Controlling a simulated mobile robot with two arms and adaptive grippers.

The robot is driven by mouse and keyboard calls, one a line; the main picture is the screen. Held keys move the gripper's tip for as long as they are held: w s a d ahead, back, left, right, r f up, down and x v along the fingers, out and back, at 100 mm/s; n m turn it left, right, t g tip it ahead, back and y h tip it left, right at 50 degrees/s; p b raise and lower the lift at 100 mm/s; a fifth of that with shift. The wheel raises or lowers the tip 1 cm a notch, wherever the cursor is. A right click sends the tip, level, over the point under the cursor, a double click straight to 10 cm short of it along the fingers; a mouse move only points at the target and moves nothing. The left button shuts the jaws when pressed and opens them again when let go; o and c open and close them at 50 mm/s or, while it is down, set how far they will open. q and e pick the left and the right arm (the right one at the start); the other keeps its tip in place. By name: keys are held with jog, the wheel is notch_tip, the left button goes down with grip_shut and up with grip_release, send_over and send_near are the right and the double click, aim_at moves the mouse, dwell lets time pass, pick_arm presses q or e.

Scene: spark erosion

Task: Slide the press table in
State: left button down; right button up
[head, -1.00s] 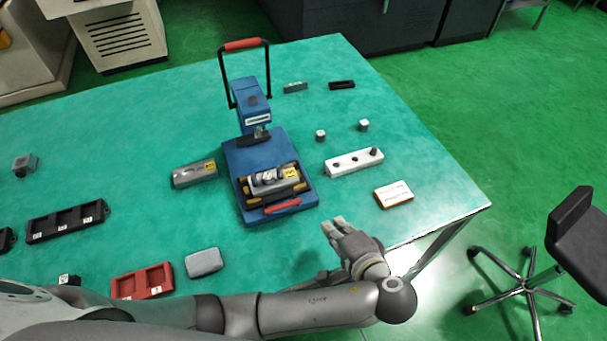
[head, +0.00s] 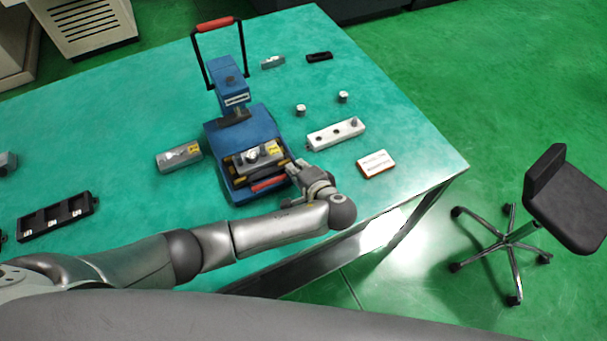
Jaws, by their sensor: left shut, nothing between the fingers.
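The blue press (head: 232,95) stands on the green table with its black lever and red grip raised at the back. Its press table (head: 254,157) is at the front of the base, out from under the press head, and carries a grey block with a yellow label. A red handle (head: 269,184) runs along its front edge. My left gripper (head: 295,172) is shut and empty at the right front corner of the press, close to the right end of the red handle. I cannot tell whether it touches. My right gripper is not in view.
A white block with holes (head: 336,134) and a red-edged white card (head: 376,163) lie to the right. A grey block (head: 179,157) lies left of the press. A black tray (head: 57,216) is further left. A stool (head: 562,200) stands beyond the table edge.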

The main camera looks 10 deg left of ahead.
aim_at(279, 140)
pick_arm(q)
jog(key=shift+w+a, duration=0.15)
jog(key=w+a, duration=0.2)
jog(key=w+a+b, duration=0.1)
jog(key=w+a, duration=0.1)
jog(key=w, duration=0.1)
jog(key=w+a, duration=0.1)
jog(key=w, duration=0.2)
jog(key=shift+w+a+f+b, duration=0.15)
jog(key=shift+w+a+b, duration=0.1)
jog(key=shift+a+b, duration=0.15)
jog(key=shift+w+a, duration=0.2)
jog(key=shift+w, duration=0.05)
jog(key=shift+r, duration=0.3)
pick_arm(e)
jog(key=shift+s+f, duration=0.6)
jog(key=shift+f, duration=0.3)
